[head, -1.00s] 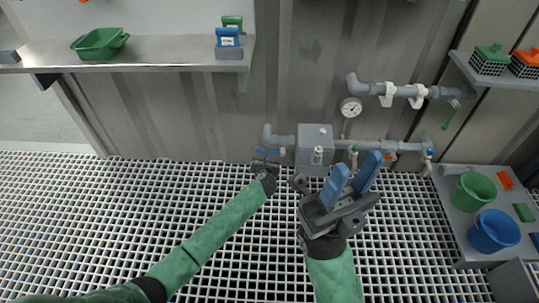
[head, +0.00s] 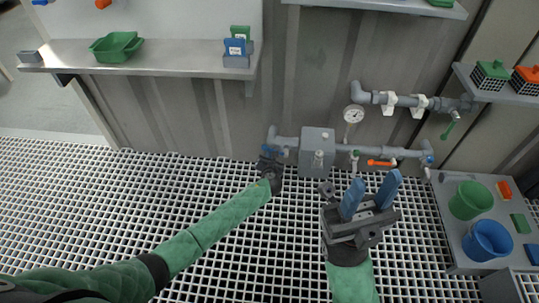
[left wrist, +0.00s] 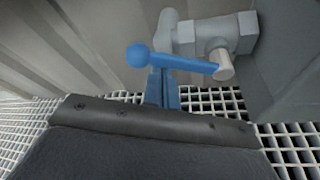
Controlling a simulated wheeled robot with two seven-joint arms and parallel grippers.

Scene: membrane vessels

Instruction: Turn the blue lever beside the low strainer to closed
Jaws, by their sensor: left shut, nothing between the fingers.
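The blue lever (left wrist: 185,61) lies nearly crosswise in the left wrist view, its round knob at the left and its right end on a grey stem. It turns on a grey pipe fitting (left wrist: 205,35). In the head view only a bit of blue (head: 284,152) shows beside my left gripper (head: 270,156). My left gripper's blue fingers (left wrist: 163,86) are shut and empty, close to the lever's near side; I cannot tell whether they touch it. My right gripper (head: 374,184) is open and empty, over the grating. I cannot tell which fitting is the strainer.
A grey box (head: 317,147) sits on the low pipe right of my left gripper. A bench (head: 455,235) holds green and blue buckets. The left grating is clear.

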